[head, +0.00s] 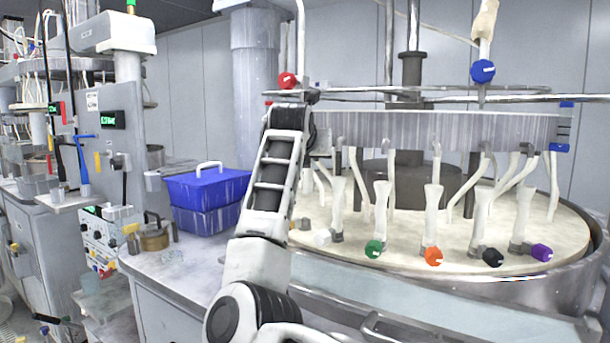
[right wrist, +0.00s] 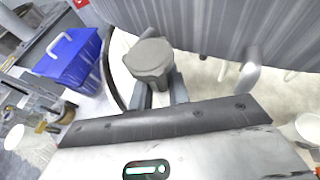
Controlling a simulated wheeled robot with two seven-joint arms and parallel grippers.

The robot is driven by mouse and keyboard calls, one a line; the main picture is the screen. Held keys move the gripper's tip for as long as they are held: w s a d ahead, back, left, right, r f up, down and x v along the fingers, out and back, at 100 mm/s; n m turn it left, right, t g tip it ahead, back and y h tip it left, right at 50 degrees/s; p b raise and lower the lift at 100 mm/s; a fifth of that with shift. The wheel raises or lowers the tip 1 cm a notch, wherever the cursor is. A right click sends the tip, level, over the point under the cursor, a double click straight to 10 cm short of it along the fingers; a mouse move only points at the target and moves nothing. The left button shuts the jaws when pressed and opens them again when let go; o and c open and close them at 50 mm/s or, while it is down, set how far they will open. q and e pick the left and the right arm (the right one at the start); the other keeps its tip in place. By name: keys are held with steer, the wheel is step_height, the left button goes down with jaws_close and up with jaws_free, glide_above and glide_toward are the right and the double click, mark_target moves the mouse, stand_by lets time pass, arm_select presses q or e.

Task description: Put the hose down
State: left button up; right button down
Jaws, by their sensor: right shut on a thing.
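In the right wrist view my right gripper (right wrist: 160,92) is shut on a grey, blunt, many-sided piece (right wrist: 150,60). It looks like the end fitting of a hose; the rest of that hose is hidden. The piece is in front of the ribbed grey drum and above the pale platen. In the head view an arm of mine rises through the middle, and no gripper fingers can be made out. My left gripper is not in view.
A blue lidded box (head: 208,190) stands on the counter left of the platen, with a brass-coloured pot (head: 155,238) near it. A red knob (head: 288,80) is close above my arm. A blue-knobbed piece (head: 482,70) hangs at upper right. Grey metal bars run above the ring.

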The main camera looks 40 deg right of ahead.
mark_target(305, 183)
steer(key=f, duration=0.2)
steer(key=w+d+f, duration=0.1)
steer(key=w+f+p, duration=0.1)
steer(key=f, duration=0.1)
steer(key=shift+w+d+f, duration=0.15)
steer(key=shift+w+f, duration=0.1)
steer(key=shift+f, duration=0.4)
steer(key=shift+f+b, duration=0.4)
steer(key=shift+b, duration=0.05)
steer(key=c, duration=1.3)
jaws_free()
steer(key=shift+r, duration=0.1)
steer(key=shift+c, duration=0.2)
